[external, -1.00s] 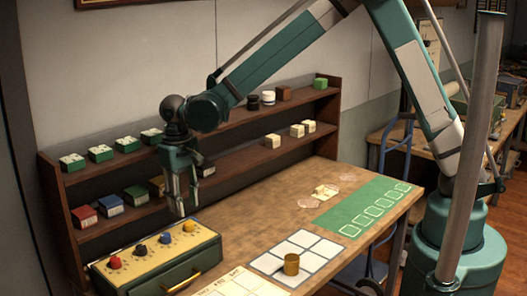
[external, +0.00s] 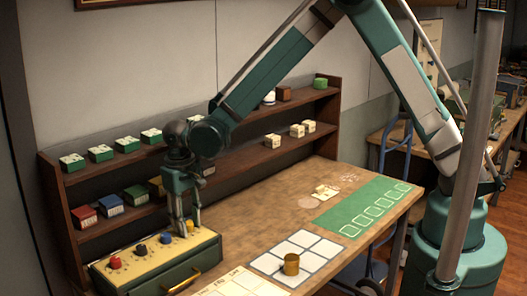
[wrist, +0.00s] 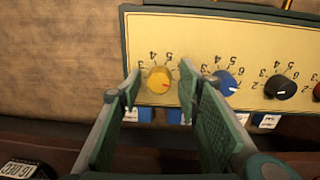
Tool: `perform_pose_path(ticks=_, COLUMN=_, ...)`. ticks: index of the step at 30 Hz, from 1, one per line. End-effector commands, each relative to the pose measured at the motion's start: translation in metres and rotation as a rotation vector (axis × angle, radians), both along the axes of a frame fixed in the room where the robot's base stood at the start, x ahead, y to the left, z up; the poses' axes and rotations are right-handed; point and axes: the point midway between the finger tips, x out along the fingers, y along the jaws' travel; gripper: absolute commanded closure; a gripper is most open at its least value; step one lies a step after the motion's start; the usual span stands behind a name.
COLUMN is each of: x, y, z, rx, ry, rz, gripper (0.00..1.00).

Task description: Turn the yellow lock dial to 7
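The yellow dial (external: 190,227) is the rightmost of the coloured dials on the cream top of the green lock box (external: 165,275). In the wrist view the yellow dial (wrist: 159,80) sits between my two fingers, with printed numbers such as 3, 4 and 5 around it. Its pointer setting is too small to read surely, and the fingers cover part of its scale. My gripper (external: 187,229) points down over this dial. In the wrist view my gripper (wrist: 160,84) is open, with a gap visible on both sides of the dial.
The blue dial (wrist: 224,83) is close beside one finger. The black dial (wrist: 280,87) and red dial (external: 115,262) are farther along. A shelf (external: 240,130) with small boxes stands behind. A brass cylinder (external: 291,264) stands on a white grid at the right.

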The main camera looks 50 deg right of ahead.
Motion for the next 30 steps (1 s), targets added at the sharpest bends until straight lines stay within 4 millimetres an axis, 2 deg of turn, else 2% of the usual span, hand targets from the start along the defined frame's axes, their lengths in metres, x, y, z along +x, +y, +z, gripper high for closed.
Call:
perform_pose_path(ticks=5, x=0.0000, y=0.0000, z=0.0001, rx=0.000, ry=0.000, rz=0.000, gripper=0.65)
perform_pose_path(ticks=11, x=0.0000, y=0.0001, z=0.0003, rx=0.000, ry=0.000, rz=0.000, gripper=0.92)
perform_pose_path(ticks=12, x=0.0000, y=0.0001, z=0.0003, rx=0.000, ry=0.000, rz=0.000, gripper=0.93)
perform_pose_path(ticks=30, x=0.0003, y=0.0004, z=0.0006, rx=0.001, ry=0.000, rz=0.112, gripper=0.93)
